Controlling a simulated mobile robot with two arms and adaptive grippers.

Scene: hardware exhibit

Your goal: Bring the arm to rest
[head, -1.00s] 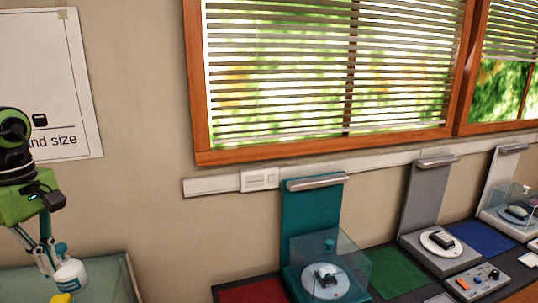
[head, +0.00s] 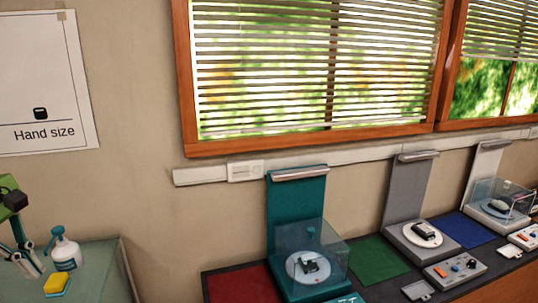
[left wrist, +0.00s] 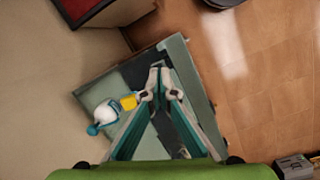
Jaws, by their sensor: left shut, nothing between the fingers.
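My left gripper (head: 34,270) is at the lower left edge of the head view, beside a white spray bottle (head: 67,254) with a teal top and left of it. In the left wrist view the fingertips (left wrist: 159,84) come together with nothing held between them. The bottle (left wrist: 105,113) stands upright on a green-topped table, apart from the fingers. A yellow sponge (head: 57,284) lies in front of the bottle; it also shows close to the fingers in the wrist view (left wrist: 129,102). Most of my left arm is cut off by the frame. My right gripper is not in view.
The green-topped table (head: 100,262) has bare room right of the bottle. A dark counter at the right carries a teal display stand (head: 297,205) with a clear cover, a grey stand (head: 408,190) and coloured mats. A gap separates table and counter.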

